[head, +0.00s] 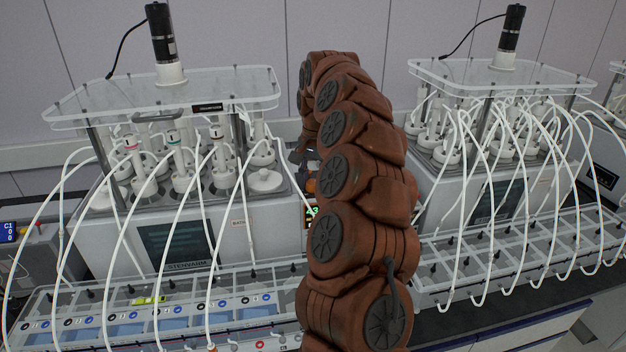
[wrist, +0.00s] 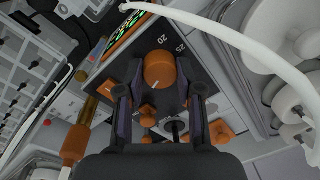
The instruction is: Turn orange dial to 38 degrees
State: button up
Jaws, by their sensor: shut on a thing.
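The orange dial (wrist: 160,70) sits on a dark panel (wrist: 193,85) in the middle of the wrist view. A white pointer line shows on its face toward the lower edge. The numbers 20 and 25 are printed on the panel to its upper right. The two fingers of my gripper (wrist: 159,74) stand on either side of the dial and are shut on it. A lit green display (wrist: 124,34) shows at an angle at upper left; its digits are hard to read. In the head view my arm hides the dial and most of my gripper.
More orange knobs (wrist: 222,131) lie below the dial. A white tube (wrist: 215,30) crosses the top of the wrist view. In the head view, reactor units (head: 165,235) (head: 480,190) with many white tubes stand left and right of my arm, leaving little free room.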

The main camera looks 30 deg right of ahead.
jog(key=shift+n, duration=0.3)
jog(key=n+b, duration=0.1)
jog(key=n, duration=0.1)
jog(key=shift+d+n+b, duration=0.1)
jog(key=shift+n+b, duration=0.2)
jog(key=shift+n, duration=0.1)
jog(key=n, duration=0.5)
jog(key=shift+w+b, duration=0.1)
jog(key=shift+b, duration=0.2)
jog(key=shift+n, duration=0.4)
jog(key=o, duration=1.2)
jog(key=shift+c, duration=0.2)
jog(key=shift+m, duration=0.3)
